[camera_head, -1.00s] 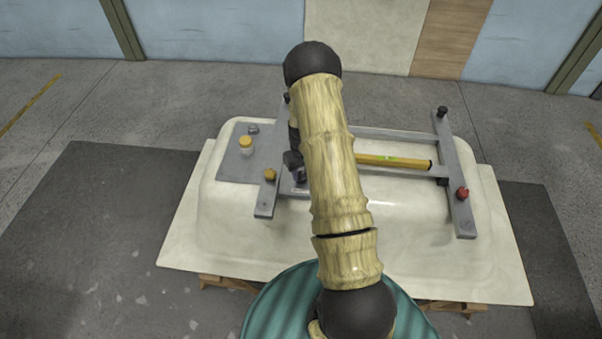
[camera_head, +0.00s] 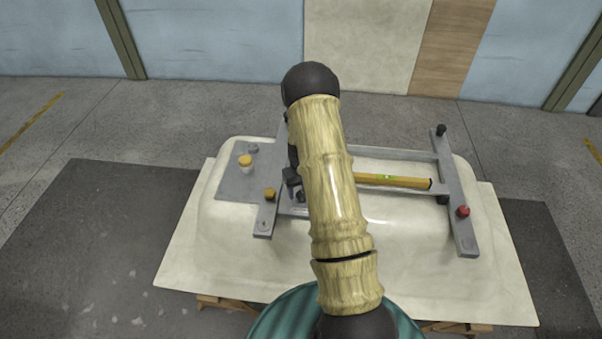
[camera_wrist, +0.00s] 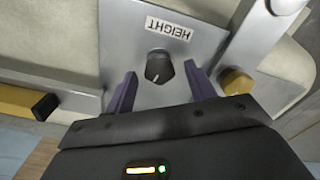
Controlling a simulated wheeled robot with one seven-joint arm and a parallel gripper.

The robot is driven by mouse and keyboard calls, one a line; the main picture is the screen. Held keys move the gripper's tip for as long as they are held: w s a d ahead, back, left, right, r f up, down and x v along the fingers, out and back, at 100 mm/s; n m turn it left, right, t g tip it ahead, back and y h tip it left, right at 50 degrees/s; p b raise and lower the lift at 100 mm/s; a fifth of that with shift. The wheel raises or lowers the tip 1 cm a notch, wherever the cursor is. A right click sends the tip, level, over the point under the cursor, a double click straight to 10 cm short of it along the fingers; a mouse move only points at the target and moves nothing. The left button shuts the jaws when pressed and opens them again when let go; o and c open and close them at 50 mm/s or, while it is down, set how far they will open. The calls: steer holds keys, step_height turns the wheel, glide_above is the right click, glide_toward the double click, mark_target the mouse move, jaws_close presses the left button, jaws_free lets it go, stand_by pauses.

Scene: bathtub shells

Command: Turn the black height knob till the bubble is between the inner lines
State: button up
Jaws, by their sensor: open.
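The black height knob (camera_wrist: 158,68) shows in the wrist view on a grey plate, below a white label (camera_wrist: 168,29) reading HEIGHT. A pale pointer mark is on its face. My gripper (camera_wrist: 160,72) is open, with one purple finger on each side of the knob and visible gaps between. In the head view my arm hides most of the gripper and knob. The yellow spirit level (camera_head: 400,181) lies across the frame on the upturned tub, with a green vial (camera_head: 387,177). The bubble and its lines are too small to read.
A yellow knob (camera_wrist: 236,82) stands close to the right finger in the wrist view.

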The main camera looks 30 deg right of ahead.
step_height(320, 180, up, 17)
steer(key=b, duration=0.2)
steer(key=shift+b, duration=0.35)
steer(key=shift+w+f, duration=0.1)
steer(key=shift+s, duration=0.2)
stand_by(0.3)
